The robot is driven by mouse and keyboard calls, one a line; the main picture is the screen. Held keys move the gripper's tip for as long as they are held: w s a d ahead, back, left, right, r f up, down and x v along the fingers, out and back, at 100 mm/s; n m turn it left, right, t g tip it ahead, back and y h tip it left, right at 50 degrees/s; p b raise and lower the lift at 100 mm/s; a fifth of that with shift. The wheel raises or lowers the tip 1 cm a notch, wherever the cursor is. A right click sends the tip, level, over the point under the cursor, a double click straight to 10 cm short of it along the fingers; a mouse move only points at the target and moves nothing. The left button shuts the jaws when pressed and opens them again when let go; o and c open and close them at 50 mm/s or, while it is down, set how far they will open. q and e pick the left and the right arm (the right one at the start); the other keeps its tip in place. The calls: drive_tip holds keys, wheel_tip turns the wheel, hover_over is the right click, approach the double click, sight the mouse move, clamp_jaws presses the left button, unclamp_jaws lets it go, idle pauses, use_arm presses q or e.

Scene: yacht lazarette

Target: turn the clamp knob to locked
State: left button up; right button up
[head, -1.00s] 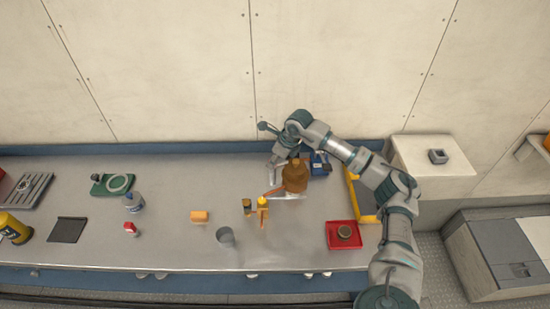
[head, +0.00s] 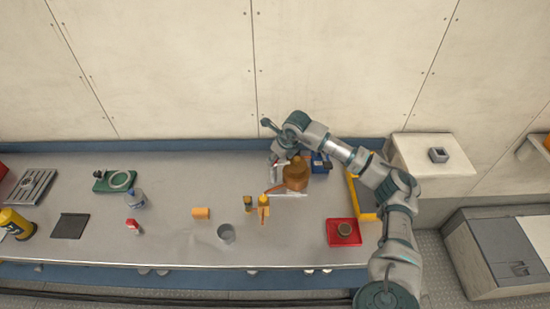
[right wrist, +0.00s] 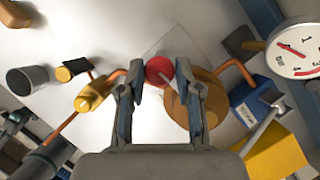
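A round red knob (right wrist: 159,70), which I take to be the clamp knob, shows in the right wrist view. A thin pale strip runs from it toward a brown rounded body (right wrist: 194,112). My right gripper (right wrist: 160,72) is open, with one finger on either side of the red knob and small gaps visible. Whether the fingertips are level with the knob or above it, I cannot tell. In the head view my right gripper (head: 279,160) is at the back of the bench beside the brown body (head: 296,174), and the knob is hidden there. Knob markings are not readable. My left gripper is not in view.
Copper-coloured pipe, a yellow-capped fitting (right wrist: 90,95), a white dial gauge (right wrist: 298,48) and a blue box (right wrist: 252,107) surround the gripper. A grey cup (head: 226,233), an orange block (head: 201,213) and a red tray (head: 333,240) stand on the bench (head: 170,240).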

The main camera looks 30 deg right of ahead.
drive_tip(key=o, duration=0.4)
drive_tip(key=shift+w+r, duration=0.1)
drive_tip(key=shift+r, duration=0.05)
drive_tip(key=shift+c, duration=0.2)
drive_tip(key=shift+d, duration=0.1)
drive_tip(key=v, duration=1.1)
drive_tip(key=shift+r, duration=0.3)
drive_tip(key=shift+d, duration=0.15)
